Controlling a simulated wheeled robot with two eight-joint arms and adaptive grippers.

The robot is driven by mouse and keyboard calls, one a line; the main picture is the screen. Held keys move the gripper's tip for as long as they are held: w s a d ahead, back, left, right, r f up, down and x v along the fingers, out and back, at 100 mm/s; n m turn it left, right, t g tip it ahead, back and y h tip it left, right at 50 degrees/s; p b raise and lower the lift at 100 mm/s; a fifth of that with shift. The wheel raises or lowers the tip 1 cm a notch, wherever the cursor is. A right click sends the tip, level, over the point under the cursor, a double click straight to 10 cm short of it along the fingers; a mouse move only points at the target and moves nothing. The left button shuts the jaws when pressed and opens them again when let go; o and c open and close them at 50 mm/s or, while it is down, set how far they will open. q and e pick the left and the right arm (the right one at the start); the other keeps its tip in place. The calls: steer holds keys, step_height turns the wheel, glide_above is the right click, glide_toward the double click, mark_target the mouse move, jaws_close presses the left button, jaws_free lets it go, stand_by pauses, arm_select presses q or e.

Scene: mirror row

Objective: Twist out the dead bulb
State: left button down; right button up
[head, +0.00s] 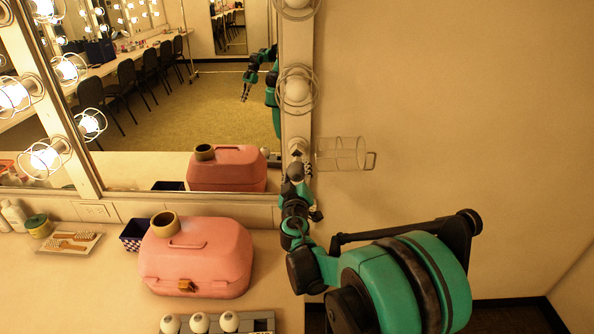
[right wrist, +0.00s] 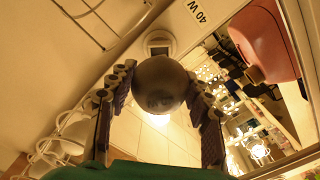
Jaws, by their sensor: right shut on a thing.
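The dead bulb (right wrist: 160,84) is a dark globe in the right wrist view, in front of a round white socket (right wrist: 158,40) on the mirror frame. My right gripper (right wrist: 160,95) is shut on the bulb, one finger on each side. In the head view my right gripper (head: 298,162) is at the frame's right post, below two unlit bulbs, and mostly hides the bulb. A wire cage (head: 343,153) stands swung open to its right. My left gripper is not in direct view.
A pink case (head: 197,262) with a tape roll (head: 164,224) on it sits on the counter. A tray (head: 262,324) with several white bulbs is at the front edge. A closed cage (head: 298,90) surrounds the bulb above. The wall at right is bare.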

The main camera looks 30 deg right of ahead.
steer(key=shift+s+a, duration=0.3)
steer(key=shift+s, duration=0.25)
stand_by(0.4)
